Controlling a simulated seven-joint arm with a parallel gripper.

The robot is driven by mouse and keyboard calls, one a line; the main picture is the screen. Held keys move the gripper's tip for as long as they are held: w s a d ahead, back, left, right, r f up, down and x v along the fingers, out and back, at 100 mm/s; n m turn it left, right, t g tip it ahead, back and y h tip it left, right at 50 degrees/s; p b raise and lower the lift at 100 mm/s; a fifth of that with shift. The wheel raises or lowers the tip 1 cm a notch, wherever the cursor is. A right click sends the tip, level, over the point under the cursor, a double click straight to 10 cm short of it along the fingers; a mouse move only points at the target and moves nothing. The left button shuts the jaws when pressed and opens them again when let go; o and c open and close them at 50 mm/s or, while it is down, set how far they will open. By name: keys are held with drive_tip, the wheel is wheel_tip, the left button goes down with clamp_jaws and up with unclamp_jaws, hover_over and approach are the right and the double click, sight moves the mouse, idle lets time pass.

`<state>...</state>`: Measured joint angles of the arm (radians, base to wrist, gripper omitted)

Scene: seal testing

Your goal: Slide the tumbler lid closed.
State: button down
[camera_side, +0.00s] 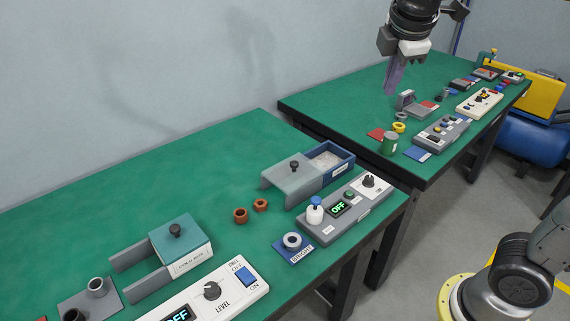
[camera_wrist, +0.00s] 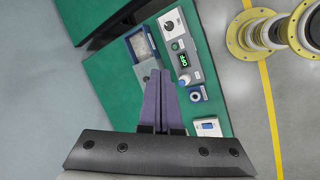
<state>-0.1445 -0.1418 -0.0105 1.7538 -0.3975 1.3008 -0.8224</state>
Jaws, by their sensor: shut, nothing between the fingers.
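The tumbler (camera_side: 340,171) is a blue open-topped box with pale contents, near the right end of the near table. Its grey lid (camera_side: 279,174) with a black knob (camera_side: 294,164) is slid off to the left, leaving the box's right part uncovered. In the wrist view the blue box (camera_wrist: 131,47) shows its pale contents, and the lid (camera_wrist: 143,69) is partly hidden behind my fingers. My gripper (camera_side: 391,93) has purple fingers, shut and empty. It hangs high in the side view, well apart from the lid and knob.
A grey panel (camera_side: 352,211) with an OFF display, knob and white-blue bottle stands in front of the tumbler. A second table (camera_side: 350,100) stands behind. Green surface behind the lid is clear.

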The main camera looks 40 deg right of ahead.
drive_tip(key=w+a+f+n+g+h, duration=0.1)
drive_tip(key=w+a+f+n, duration=0.2)
drive_tip(key=w, duration=0.5)
drive_tip(key=w+a+f+n+h, duration=0.1)
drive_tip(key=w+a+f+n, duration=0.15)
drive_tip(key=w, duration=0.55)
drive_tip(key=w+a+f+n+h, duration=0.1)
drive_tip(key=w+a+f, duration=0.4)
drive_tip(key=a+f, duration=0.3)
drive_tip(key=n+g+h, duration=0.1)
drive_tip(key=n, duration=0.1)
approach(293, 169)
wheel_tip(293, 169, down, 3)
drive_tip(key=shift+w+d+f+m, duration=0.1)
drive_tip(key=shift+w+d+m, duration=0.05)
drive_tip(key=shift+d, duration=0.25)
drive_tip(key=shift+w+d+f+m, duration=0.1)
drive_tip(key=shift+d+f, duration=0.05)
drive_tip(key=shift+d, duration=0.2)
drive_tip(key=shift+w+d+f, duration=0.15)
drive_tip(key=shift+d, duration=0.65)
